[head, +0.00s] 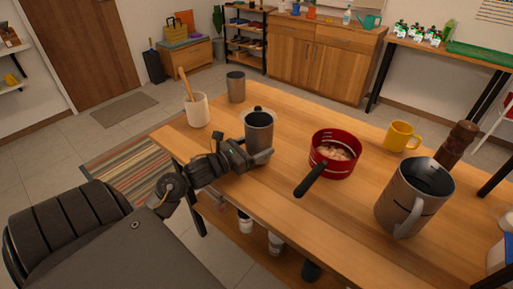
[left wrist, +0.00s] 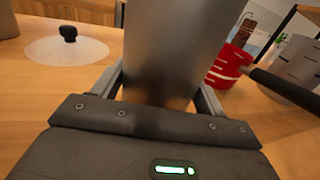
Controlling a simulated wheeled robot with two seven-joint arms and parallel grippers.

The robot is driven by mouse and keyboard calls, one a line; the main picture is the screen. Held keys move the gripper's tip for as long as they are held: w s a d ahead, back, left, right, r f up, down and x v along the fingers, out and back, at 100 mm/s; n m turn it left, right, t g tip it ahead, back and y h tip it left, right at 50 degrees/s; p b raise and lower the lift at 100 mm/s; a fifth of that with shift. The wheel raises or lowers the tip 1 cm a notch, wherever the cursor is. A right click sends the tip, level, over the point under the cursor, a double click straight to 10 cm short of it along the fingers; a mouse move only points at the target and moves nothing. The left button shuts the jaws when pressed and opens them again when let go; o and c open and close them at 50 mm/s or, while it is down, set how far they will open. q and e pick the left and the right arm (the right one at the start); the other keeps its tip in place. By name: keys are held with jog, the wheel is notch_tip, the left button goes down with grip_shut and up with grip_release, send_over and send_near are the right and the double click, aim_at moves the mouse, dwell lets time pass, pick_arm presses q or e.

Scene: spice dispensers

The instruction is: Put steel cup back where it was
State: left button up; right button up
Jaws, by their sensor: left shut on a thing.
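The steel cup (head: 259,132) is upright near the left part of the wooden table. My left gripper (head: 262,153) is shut around its lower part. In the left wrist view the cup (left wrist: 172,45) fills the middle, between the two fingers of the gripper (left wrist: 160,95). I cannot tell whether its base touches the table. A second, similar grey cup (head: 236,86) stands farther back at the table's far left corner. My right gripper is not in view.
A lid with a dark knob (left wrist: 68,46) lies just beyond the held cup. A white crock with wooden utensils (head: 198,110) stands left. A red saucepan (head: 332,152), yellow mug (head: 401,136) and large steel pitcher (head: 414,196) stand right. The front left tabletop is clear.

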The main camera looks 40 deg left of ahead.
pick_arm(q)
jog(key=shift+f, duration=0.45)
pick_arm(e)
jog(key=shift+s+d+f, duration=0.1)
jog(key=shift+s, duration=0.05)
pick_arm(q)
jog(key=shift+f, duration=0.1)
jog(key=o, duration=0.9)
jog(key=shift+c, duration=0.2)
jog(key=o, duration=0.5)
jog(key=shift+c, duration=0.2)
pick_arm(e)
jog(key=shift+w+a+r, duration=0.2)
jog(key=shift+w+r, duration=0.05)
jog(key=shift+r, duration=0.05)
